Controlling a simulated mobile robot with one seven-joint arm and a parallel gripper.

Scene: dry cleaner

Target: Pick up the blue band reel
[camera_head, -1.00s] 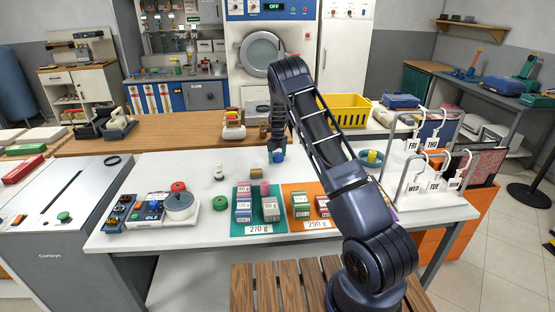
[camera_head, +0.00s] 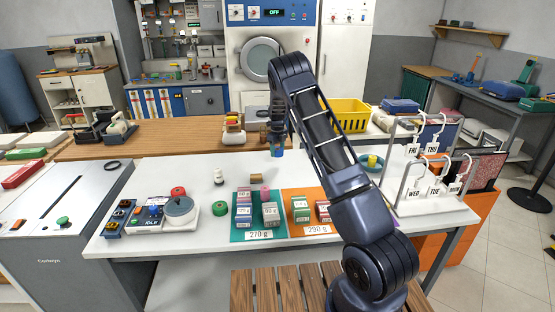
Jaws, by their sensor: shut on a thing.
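The blue band reel (camera_head: 277,153) is a small blue piece at the tip of my gripper (camera_head: 277,148), over the back part of the white table. My gripper points down and is shut on the reel. The fingers are small and dark here, and part of the reel is hidden between them. I cannot tell whether the reel touches the tabletop.
A small brown block (camera_head: 257,173) lies just left of the reel. A green mat (camera_head: 240,233) and an orange mat (camera_head: 294,230) hold boxes. A hanger rack (camera_head: 448,211) stands right.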

